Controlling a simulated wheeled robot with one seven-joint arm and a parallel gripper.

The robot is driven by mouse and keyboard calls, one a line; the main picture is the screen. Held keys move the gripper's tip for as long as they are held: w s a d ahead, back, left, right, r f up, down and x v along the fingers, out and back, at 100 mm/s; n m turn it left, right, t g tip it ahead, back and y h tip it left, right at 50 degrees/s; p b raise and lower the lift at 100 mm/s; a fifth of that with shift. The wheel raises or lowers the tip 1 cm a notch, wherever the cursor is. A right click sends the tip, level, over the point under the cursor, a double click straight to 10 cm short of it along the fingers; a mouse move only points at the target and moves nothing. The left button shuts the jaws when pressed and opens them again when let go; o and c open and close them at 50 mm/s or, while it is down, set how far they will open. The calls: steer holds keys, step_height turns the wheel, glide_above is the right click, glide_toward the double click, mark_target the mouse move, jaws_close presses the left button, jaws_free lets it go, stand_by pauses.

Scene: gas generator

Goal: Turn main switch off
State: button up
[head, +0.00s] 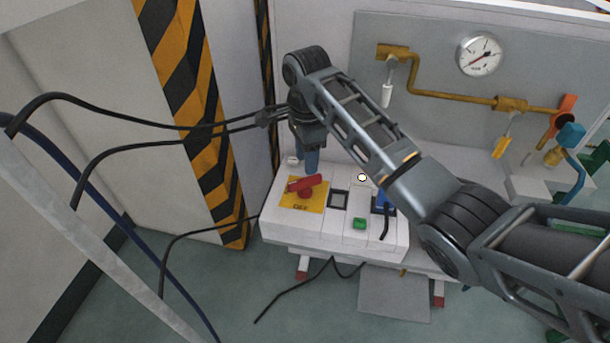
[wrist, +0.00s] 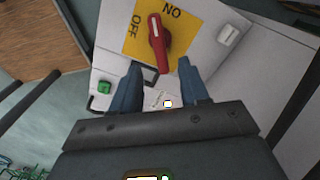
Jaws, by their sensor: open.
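The main switch is a red rotary handle (head: 305,184) on a yellow plate (head: 291,201) at the left of a white control box (head: 330,239). In the wrist view the red handle (wrist: 158,43) lies between the words ON and OFF on the yellow plate (wrist: 186,18). Its exact setting is hard to tell. My gripper (head: 312,160) points down just behind the handle in the head view. In the wrist view its two blue fingers (wrist: 160,78) are apart and empty, with the handle just beyond their tips. I see no contact.
A green button (head: 359,224) and a dark square window (head: 338,200) sit right of the switch. Black cables (head: 170,126) run at the left near a striped post (head: 190,90). A panel with a pressure gauge (head: 479,54) and brass pipes stands behind.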

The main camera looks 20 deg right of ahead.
mark_target(306, 179)
step_height(306, 179, down, 6)
stand_by(0.4)
jaws_close()
stand_by(0.3)
